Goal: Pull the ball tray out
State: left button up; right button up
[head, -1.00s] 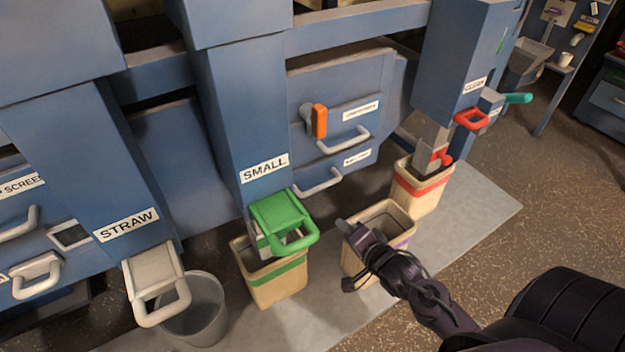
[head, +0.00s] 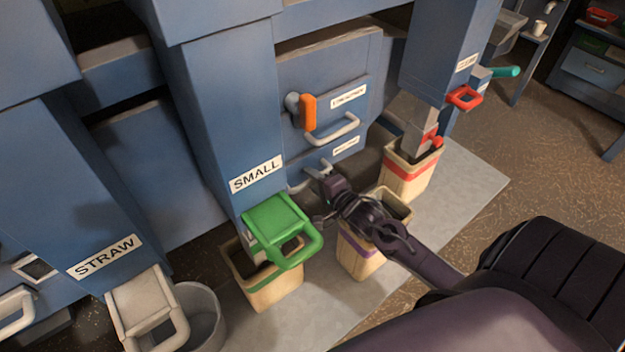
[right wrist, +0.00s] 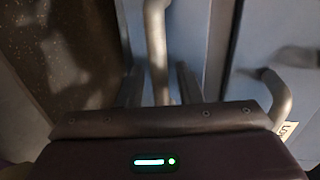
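The lower drawer front with a small label (head: 346,147), too small to read, is probably the ball tray; it sits low in the blue machine under a larger panel. Its grey bar handle (head: 300,186) is partly hidden by my right gripper (head: 322,178). In the right wrist view the handle (right wrist: 156,45) runs between the two fingers of my right gripper (right wrist: 160,88). The fingers stand apart, with a gap visible on each side of the bar. My left gripper is in neither view.
Above is a panel with a grey handle (head: 334,130) and an orange knob (head: 308,112). A green-handled chute (head: 280,222) is at left. A purple-striped bin (head: 358,262) stands under my right arm, a red-striped bin (head: 408,178) to the right.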

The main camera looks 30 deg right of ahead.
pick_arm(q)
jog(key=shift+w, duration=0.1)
pick_arm(e)
jog(key=shift+w, duration=0.15)
jog(key=shift+c, duration=0.3)
grip_shut()
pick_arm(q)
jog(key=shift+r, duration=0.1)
